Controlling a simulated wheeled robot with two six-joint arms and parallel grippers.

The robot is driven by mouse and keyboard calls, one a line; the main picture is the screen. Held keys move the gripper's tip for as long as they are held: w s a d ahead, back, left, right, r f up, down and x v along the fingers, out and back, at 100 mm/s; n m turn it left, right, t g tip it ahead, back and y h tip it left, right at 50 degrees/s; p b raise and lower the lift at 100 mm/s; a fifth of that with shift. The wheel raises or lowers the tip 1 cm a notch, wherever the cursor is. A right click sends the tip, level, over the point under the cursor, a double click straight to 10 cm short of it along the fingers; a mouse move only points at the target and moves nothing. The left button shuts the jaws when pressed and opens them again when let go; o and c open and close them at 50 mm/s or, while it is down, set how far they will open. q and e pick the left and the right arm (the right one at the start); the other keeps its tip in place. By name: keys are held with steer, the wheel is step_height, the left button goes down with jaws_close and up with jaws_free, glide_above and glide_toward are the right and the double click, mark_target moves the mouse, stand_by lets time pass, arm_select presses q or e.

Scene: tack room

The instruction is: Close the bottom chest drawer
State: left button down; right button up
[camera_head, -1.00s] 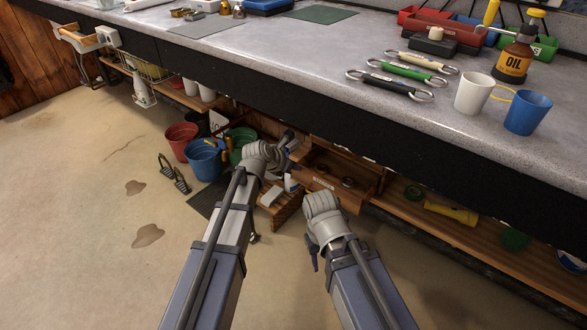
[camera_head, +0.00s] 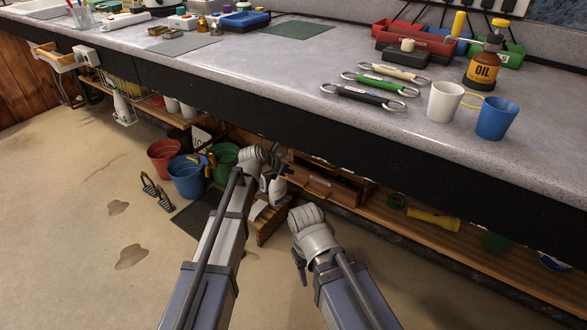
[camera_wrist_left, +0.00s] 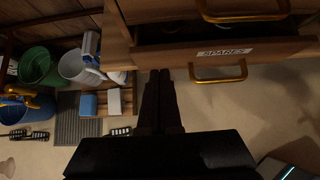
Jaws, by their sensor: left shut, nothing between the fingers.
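The wooden chest (camera_head: 340,178) stands under the workbench. In the left wrist view its bottom drawer (camera_wrist_left: 165,57), with a SPARES label and a brass handle (camera_wrist_left: 220,78), is still partly out, with a dark gap above its front. Another brass handle (camera_wrist_left: 245,17) shows above it. My left gripper (camera_head: 280,158) is shut and empty by the left part of the drawer front; its fingers also show in the left wrist view (camera_wrist_left: 161,75). I cannot tell whether they touch the drawer. My right gripper (camera_head: 300,268) hangs lower, in front of the chest; its jaws are unclear.
The workbench (camera_head: 220,60) overhangs the chest. Blue (camera_head: 187,178), red (camera_head: 163,156) and green buckets stand to the left. A spray bottle (camera_head: 277,190) and a small wooden step (camera_head: 272,222) are beside the chest. Open floor (camera_head: 90,250) lies at the left.

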arm_select(q)
steer(key=p+v, duration=0.7)
steer(key=v, duration=0.4)
steer(key=shift+s+a+f, duration=0.25)
steer(key=shift+s+f, duration=0.15)
